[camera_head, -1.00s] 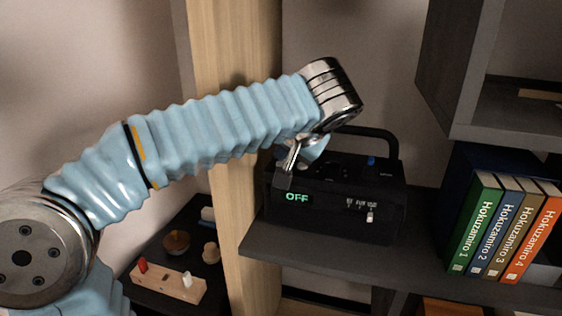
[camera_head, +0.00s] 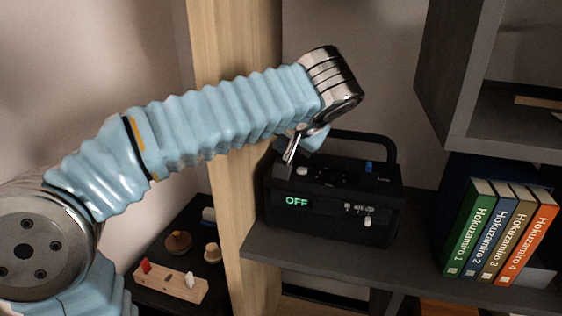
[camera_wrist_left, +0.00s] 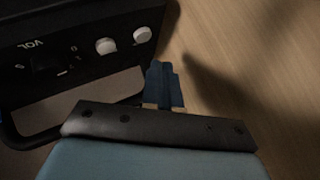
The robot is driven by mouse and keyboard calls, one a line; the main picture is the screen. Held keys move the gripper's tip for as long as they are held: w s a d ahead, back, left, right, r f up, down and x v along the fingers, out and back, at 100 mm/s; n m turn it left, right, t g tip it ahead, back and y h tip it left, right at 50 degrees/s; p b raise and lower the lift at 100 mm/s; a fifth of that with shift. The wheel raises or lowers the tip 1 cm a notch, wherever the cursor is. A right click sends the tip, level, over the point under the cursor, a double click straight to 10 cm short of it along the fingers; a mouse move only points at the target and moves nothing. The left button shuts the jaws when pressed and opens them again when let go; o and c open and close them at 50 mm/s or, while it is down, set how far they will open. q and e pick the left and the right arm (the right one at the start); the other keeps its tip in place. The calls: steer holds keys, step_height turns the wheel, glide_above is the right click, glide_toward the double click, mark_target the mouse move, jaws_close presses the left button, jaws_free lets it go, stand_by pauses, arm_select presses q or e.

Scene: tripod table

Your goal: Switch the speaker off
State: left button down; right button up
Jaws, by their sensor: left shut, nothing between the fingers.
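The speaker (camera_head: 335,222) is a black box with a carrying handle, standing on a dark shelf. Its green display (camera_head: 297,202) reads OFF. A small white slider (camera_head: 368,221) is on its front and a blue knob (camera_head: 369,167) on its top. My left gripper (camera_head: 283,170) is shut and empty, at the speaker's upper left end; whether it touches cannot be told. In the left wrist view the shut blue fingers (camera_wrist_left: 163,85) are beside the speaker's edge (camera_wrist_left: 65,85). Two pale round knobs (camera_wrist_left: 124,41) and a VOL label show there. My right gripper is not in view.
A wooden post (camera_head: 240,110) stands directly left of the speaker. Several numbered books (camera_head: 495,235) stand to its right. A dark upper cabinet (camera_head: 465,75) overhangs at the right. A lower shelf at left holds a wooden board (camera_head: 170,283) with small red and white pieces.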

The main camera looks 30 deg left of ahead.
arm_select(q)
steer(key=shift+r+p, duration=1.25)
steer(key=shift+r, duration=0.65)
steer(key=shift+f, duration=0.1)
